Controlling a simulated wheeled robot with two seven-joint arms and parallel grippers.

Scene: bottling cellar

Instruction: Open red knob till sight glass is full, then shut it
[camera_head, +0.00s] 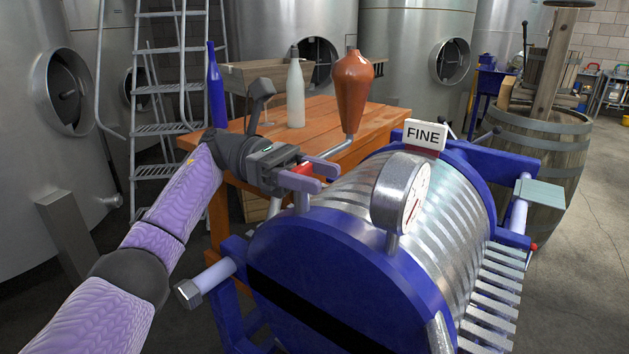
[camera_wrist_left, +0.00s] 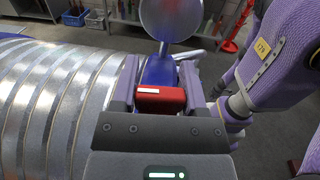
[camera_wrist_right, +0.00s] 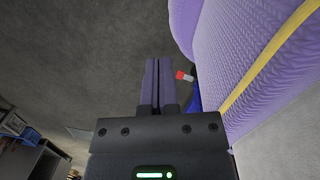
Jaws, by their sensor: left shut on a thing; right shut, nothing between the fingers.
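The red knob (camera_head: 303,169) sits on a short metal stem at the rim of the blue-ended ribbed drum (camera_head: 335,235). My left gripper (camera_head: 315,174) is shut on it. In the left wrist view the knob (camera_wrist_left: 160,99) lies between both fingers, with a white bar on its face. A bulb-shaped orange-brown vessel (camera_head: 353,85) stands on a bent metal pipe behind the gripper. It looks filled with one even colour, but I cannot tell for sure that it is the sight glass. My right gripper (camera_wrist_right: 155,82) is shut and empty, and shows only in the right wrist view.
A round gauge (camera_head: 401,192) rises from the drum close to my left gripper. A FINE sign (camera_head: 424,134) stands on the drum. The wooden table (camera_head: 386,119) behind holds a white bottle (camera_head: 296,90) and a blue bottle (camera_head: 216,88). A barrel (camera_head: 533,150) stands right.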

